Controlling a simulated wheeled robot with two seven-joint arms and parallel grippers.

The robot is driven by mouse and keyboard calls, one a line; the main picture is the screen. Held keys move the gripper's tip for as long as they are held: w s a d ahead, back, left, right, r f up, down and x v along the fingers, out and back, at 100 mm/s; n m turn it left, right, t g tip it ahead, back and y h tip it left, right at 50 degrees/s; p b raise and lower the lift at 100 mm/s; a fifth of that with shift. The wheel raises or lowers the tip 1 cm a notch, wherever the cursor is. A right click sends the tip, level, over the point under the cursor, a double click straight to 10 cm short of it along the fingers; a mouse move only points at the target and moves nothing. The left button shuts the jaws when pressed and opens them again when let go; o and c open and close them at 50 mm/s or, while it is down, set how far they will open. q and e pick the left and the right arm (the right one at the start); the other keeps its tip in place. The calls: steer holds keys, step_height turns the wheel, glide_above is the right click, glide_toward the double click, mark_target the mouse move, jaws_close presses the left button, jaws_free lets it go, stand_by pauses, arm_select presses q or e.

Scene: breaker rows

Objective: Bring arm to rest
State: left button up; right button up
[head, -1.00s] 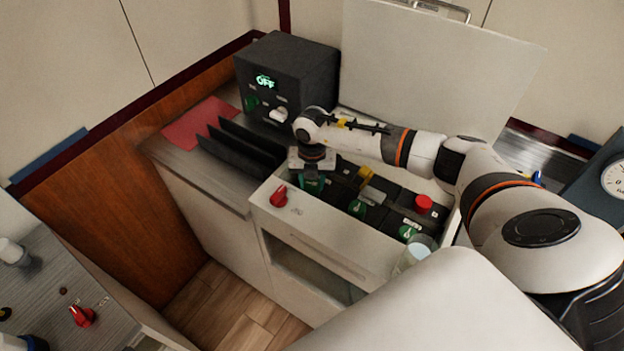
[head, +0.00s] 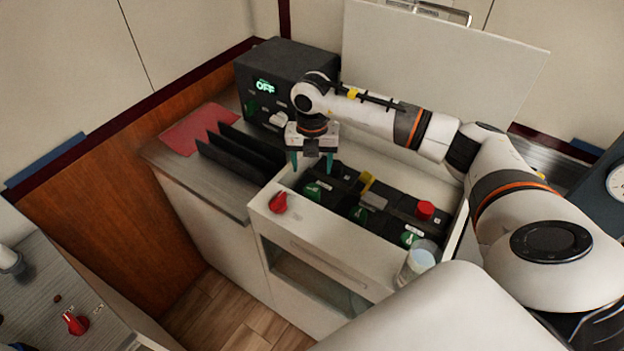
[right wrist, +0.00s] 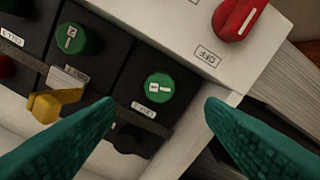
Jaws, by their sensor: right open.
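My right arm reaches in from the right of the head view. My right gripper (head: 311,162) points down above the left end of the breaker row, with its teal fingers apart and nothing between them. In the right wrist view the two teal fingertips (right wrist: 160,104) are wide apart, with a green knob (right wrist: 159,87) showing between and beyond them. The red knob (head: 278,202) sits on the white front panel, left of the row; it also shows in the right wrist view (right wrist: 238,18). My left gripper is not in view.
Green knobs (head: 358,214), a yellow lever (head: 366,179) and a red button (head: 425,210) line the breaker box. A glass (head: 418,261) stands at its right end. A dark box reading OFF (head: 285,75) and black upright plates (head: 240,150) stand to the left. A raised white lid (head: 450,70) is behind.

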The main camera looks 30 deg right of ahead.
steer(key=shift+r, duration=1.55)
